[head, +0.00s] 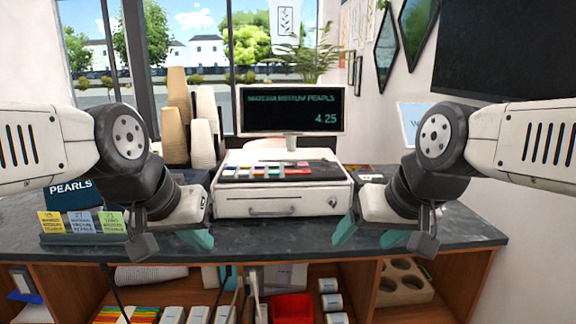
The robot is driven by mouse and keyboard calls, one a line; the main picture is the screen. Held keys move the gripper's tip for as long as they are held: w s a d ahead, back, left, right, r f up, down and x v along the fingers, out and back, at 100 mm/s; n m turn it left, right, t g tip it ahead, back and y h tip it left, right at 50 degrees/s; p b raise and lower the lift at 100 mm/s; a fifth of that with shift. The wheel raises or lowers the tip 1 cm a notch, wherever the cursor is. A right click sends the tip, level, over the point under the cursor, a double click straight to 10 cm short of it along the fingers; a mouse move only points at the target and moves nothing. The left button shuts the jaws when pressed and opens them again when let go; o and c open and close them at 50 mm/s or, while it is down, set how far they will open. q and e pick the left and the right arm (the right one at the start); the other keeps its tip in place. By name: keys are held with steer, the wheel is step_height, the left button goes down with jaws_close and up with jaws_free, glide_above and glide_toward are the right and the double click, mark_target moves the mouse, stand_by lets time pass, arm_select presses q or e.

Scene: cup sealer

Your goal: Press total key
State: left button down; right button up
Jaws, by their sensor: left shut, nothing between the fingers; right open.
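A white cash register (283,200) sits on the dark counter in the middle. Its sloped top holds a key panel (320,171) with several coloured keys, including a wide red key (297,171). The labels are too small to read, so I cannot tell which is the total key. A display (292,111) behind it shows a line of green text and 4.25. My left gripper (196,240) is shut and empty, low at the counter's front edge, left of the register. My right gripper (370,235) is open and empty, in front and right of the register. Neither touches the keys.
Stacked cups (203,140) stand at the back left. A PEARLS sign (73,193) with coloured cards stands at the left. A cup holder (403,282) and a red bin (291,307) are on the shelf below. The right counter (460,228) is clear.

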jaws_close()
stand_by(1.4)
